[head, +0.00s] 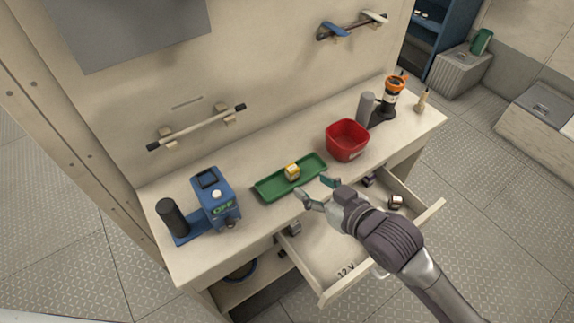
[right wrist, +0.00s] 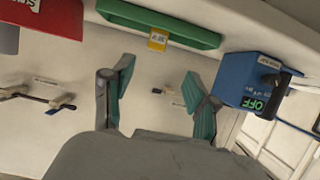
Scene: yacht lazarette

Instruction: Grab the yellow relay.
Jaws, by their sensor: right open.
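The yellow relay (head: 292,171) is a small block with a pale top, sitting on the green tray (head: 268,190) on the counter. In the right wrist view the relay (right wrist: 158,40) shows against the edge of the green tray (right wrist: 190,36), beyond the fingertips. My right gripper (head: 315,188) is open and empty. It is above the counter's front edge, just right of and nearer than the relay, apart from it. Its spread fingers (right wrist: 158,78) also show in the right wrist view. My left gripper is not in view.
A red bin (head: 347,141) stands right of the tray, and a blue device (head: 214,197) marked OFF stands left. An open drawer (head: 322,262) marked 12 V lies below my right arm, with small parts inside. A wall rail (head: 197,127) is behind the counter.

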